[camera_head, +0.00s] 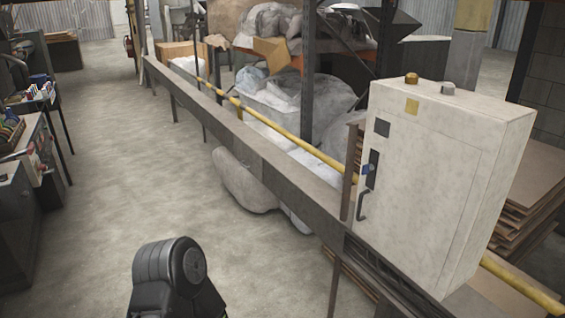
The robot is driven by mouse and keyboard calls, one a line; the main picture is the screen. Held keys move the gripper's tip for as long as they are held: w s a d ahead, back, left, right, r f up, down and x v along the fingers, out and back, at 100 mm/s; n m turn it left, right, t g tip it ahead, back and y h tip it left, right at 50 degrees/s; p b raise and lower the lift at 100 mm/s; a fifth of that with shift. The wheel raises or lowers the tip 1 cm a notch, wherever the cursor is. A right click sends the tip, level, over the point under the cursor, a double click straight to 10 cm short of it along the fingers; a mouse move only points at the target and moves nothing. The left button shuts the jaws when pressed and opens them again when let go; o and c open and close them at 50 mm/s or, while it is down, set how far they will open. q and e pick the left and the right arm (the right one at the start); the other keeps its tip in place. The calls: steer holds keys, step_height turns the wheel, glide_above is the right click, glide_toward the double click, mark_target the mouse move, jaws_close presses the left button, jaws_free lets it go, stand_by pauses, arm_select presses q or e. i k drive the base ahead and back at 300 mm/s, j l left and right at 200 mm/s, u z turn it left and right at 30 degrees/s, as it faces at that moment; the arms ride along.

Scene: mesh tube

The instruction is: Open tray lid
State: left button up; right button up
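I cannot make out a tray or a tray lid in the head view. A white metal box (432,190) stands at the right on the rail. It has a dark latch plate, a curved handle (365,203) on its left face and two small knobs on top. Its front looks shut. A dark rounded link of my own arm (172,272) shows at the bottom, left of the middle. Neither gripper is in view.
A long grey rail (255,151) and a yellow pipe (275,126) run diagonally across. Wrapped bundles (295,100) lie behind them. A bench with small coloured items (28,140) stands at the left. The concrete floor (120,170) between is clear.

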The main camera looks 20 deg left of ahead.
mark_target(248, 158)
steer(key=i+j+z, duration=0.3)
steer(key=i+j, duration=0.15)
steer(key=j, duration=0.15)
steer(key=i+j+z, duration=0.15)
steer(key=j, duration=0.2)
steer(key=i+j+z, duration=0.15)
steer(key=j, duration=0.2)
steer(key=i+j+z, duration=0.15)
steer(key=j, duration=0.2)
steer(key=i+j, duration=0.15)
steer(key=j, duration=0.25)
steer(key=i+j, duration=0.15)
steer(key=j, duration=0.25)
steer(key=i+j, duration=0.2)
steer(key=j, duration=0.15)
steer(key=i+j, duration=0.15)
steer(key=j, duration=0.25)
steer(key=i+j+z, duration=0.1)
steer(key=j, duration=0.3)
steer(key=i+j, duration=0.2)
steer(key=j, duration=0.2)
